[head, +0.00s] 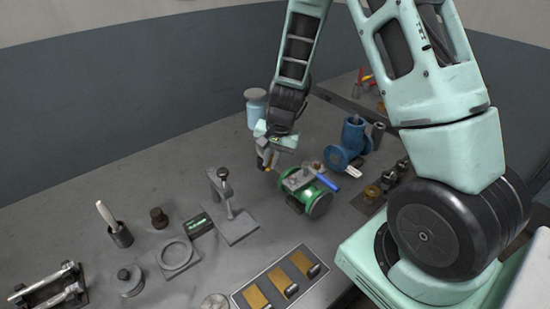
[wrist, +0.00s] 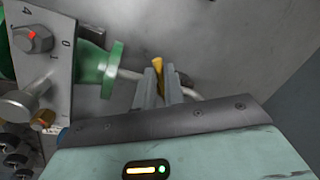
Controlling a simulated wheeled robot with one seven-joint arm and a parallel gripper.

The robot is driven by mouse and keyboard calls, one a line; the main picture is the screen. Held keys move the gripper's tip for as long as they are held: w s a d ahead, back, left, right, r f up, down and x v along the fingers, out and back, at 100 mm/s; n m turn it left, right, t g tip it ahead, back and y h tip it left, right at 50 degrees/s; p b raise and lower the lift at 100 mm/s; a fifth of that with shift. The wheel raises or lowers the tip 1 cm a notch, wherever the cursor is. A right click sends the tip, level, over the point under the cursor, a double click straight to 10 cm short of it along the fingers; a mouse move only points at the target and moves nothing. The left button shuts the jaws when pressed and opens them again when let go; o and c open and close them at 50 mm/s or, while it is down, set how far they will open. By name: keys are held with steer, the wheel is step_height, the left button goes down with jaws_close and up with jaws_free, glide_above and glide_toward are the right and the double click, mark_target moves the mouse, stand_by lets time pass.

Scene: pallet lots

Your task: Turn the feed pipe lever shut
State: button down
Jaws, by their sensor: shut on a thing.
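My gripper (head: 268,158) is low over the table, left of a green-bodied pipe unit (head: 318,205). A small yellow lever (head: 261,164) shows at its fingertips. In the wrist view, the two grey fingers (wrist: 161,82) are close together, with the yellow lever (wrist: 157,64) at their tips; the gripper is shut on it. The lever's lower part is hidden by the fingers. A thin grey pipe (wrist: 130,75) runs from the unit's green flange (wrist: 114,66) behind the fingers and curves out on the right.
The unit's grey plate (wrist: 58,75) carries a red-marked knob (wrist: 33,38) and numbers. A blue handle (head: 327,182) sticks out at its right. A blue pump-like body (head: 353,140) stands behind right, a pale blue jar (head: 256,107) behind. A grey stand (head: 232,215) is front left.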

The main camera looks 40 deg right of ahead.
steer(key=shift+w+a+m+t+h+p, duration=0.15)
steer(key=shift+w+m+p, duration=0.3)
steer(key=shift+m, duration=0.7)
steer(key=shift+w+a+m+t+h+p, duration=0.1)
steer(key=shift+w+a+m+h+p, duration=0.15)
steer(key=shift+m+p, duration=0.6)
steer(key=shift+w+a+m+t+h+p, duration=0.1)
steer(key=shift+w+a+m+h+p, duration=0.2)
steer(key=shift+m, duration=1.1)
steer(key=shift+w+d, duration=0.15)
steer(key=c, duration=1.5)
jaws_free()
steer(key=p+v, duration=0.3)
steer(key=v, duration=1.4)
steer(key=shift+d+r+p, duration=0.15)
steer(key=shift+r+p, duration=0.05)
steer(key=shift+p, duration=0.1)
